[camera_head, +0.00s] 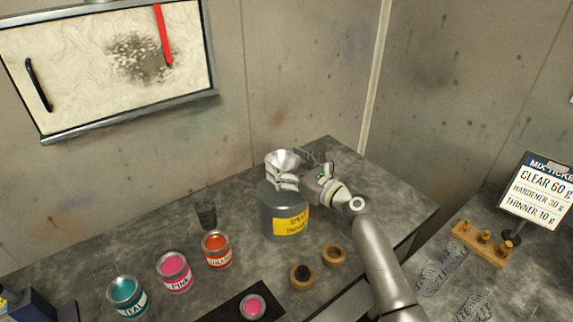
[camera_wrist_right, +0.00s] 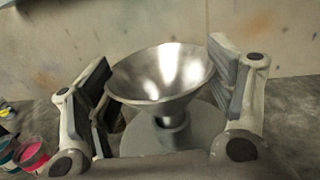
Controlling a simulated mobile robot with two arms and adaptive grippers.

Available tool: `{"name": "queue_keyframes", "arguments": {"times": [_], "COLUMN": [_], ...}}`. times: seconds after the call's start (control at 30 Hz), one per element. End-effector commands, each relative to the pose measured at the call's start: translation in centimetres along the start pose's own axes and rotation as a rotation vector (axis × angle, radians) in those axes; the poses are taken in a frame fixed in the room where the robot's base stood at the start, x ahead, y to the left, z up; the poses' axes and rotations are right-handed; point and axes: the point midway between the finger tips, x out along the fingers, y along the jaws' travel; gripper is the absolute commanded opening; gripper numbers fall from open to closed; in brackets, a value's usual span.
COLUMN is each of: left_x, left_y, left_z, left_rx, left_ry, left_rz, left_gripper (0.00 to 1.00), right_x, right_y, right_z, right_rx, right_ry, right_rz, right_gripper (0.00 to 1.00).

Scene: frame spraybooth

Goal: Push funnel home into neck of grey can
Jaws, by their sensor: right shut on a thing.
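The metal funnel (camera_head: 283,159) sits wide mouth up over the top of the grey can (camera_head: 268,205), which bears a yellow label. In the right wrist view the funnel (camera_wrist_right: 160,78) has its narrow stem (camera_wrist_right: 172,118) pointing down at the can's round top (camera_wrist_right: 200,138). How deep the stem sits in the neck is hidden. My right gripper (camera_head: 286,180) reaches in from the right at the top of the can. In the wrist view its padded fingers (camera_wrist_right: 163,85) are shut on the funnel, one on each side of the cone. My left gripper is not in view.
Open teal (camera_head: 124,290), pink (camera_head: 173,266) and orange (camera_head: 216,244) paint cans stand left of the grey can, with a dark cup (camera_head: 206,213) behind. A ticket sign (camera_head: 541,190) and wooden rack (camera_head: 481,244) stand right.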

Motion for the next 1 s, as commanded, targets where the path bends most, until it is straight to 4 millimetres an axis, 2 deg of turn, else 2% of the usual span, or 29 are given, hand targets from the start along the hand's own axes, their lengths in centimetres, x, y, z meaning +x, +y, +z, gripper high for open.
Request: {"name": "queue_keyframes", "arguments": {"times": [0.73,0.77,0.9,1.0], "left_x": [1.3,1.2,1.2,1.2], "left_y": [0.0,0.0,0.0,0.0], "left_z": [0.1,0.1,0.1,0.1], "left_rx": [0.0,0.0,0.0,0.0], "left_ry": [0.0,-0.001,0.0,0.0], "left_rz": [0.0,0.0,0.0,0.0], "left_gripper": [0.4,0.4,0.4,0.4], "right_x": [0.0,0.0,0.0,0.0], "right_y": [0.0,0.0,0.0,0.0], "right_z": [-1.8,-1.7,-1.7,-1.7], "right_rx": [0.0,0.0,0.0,0.0], "right_ry": [0.001,0.001,0.001,0.001], "right_rz": [0.0,0.0,0.0,0.0], "right_gripper": [0.53,0.79,0.97,1.0]}}
